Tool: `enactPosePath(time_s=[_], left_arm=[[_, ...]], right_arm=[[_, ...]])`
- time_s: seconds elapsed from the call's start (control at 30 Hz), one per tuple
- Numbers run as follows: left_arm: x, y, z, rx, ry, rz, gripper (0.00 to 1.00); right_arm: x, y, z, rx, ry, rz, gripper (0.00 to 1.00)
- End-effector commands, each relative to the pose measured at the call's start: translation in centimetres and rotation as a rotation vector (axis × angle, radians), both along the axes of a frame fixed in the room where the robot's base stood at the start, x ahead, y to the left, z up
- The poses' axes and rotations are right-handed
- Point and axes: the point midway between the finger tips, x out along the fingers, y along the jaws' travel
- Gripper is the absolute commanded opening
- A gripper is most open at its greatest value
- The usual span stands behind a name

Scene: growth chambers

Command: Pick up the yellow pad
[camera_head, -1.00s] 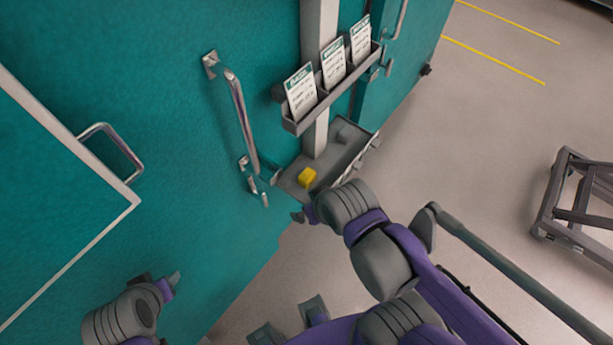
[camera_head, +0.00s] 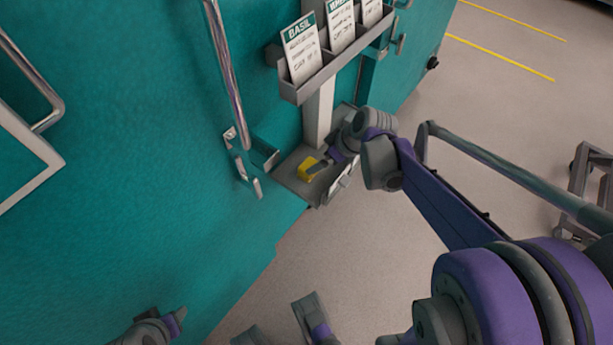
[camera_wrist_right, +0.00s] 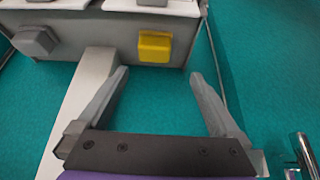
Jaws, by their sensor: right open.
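The yellow pad (camera_head: 307,169) is a small yellow block on the grey tray (camera_head: 291,180) fixed at the wall. It also shows in the right wrist view (camera_wrist_right: 155,47), upper middle. My right gripper (camera_head: 322,169) is right beside the pad in the head view. In the wrist view my right gripper (camera_wrist_right: 158,82) is open and empty, its fingers spread wider than the pad, and the pad lies just beyond the fingertips. My left gripper (camera_head: 178,318) is at the bottom left, away from the tray; its jaws are too small to judge.
A grey block (camera_wrist_right: 35,41) sits on the same tray, left of the pad in the wrist view. A card rack (camera_head: 335,62) with several labelled cards hangs above the tray. A long metal handle (camera_head: 222,75) stands on the teal wall. Open floor (camera_head: 500,130) lies to the right.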

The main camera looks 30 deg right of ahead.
Motion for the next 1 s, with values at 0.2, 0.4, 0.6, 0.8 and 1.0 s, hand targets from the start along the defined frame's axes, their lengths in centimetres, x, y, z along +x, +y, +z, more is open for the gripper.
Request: enactPosePath(time_s=[0.2, 0.4, 0.6, 0.8, 1.0], left_arm=[[0.1, 0.0, -1.1, 0.0, 0.004, 0.0, 0.5], [0.2, 0.0, -2.4, 0.0, 0.008, 0.0, 0.5], [0.2, 0.0, -3.0, 0.0, 0.01, 0.0, 0.5], [0.4, 0.0, -4.6, 0.0, 0.016, 0.0, 0.5], [0.5, 0.0, -5.3, 0.0, 0.018, 0.0, 0.5]], right_arm=[[1.2, -0.5, -1.9, -0.002, -0.01, 0.018, 1.0], [2.7, 0.2, -4.7, -0.003, -0.01, 0.017, 1.0], [3.4, 0.5, -6.0, -0.002, -0.01, 0.016, 1.0], [4.8, 0.7, -8.5, -0.003, -0.009, 0.016, 1.0], [5.7, 1.1, -10.0, -0.003, -0.01, 0.016, 1.0]])
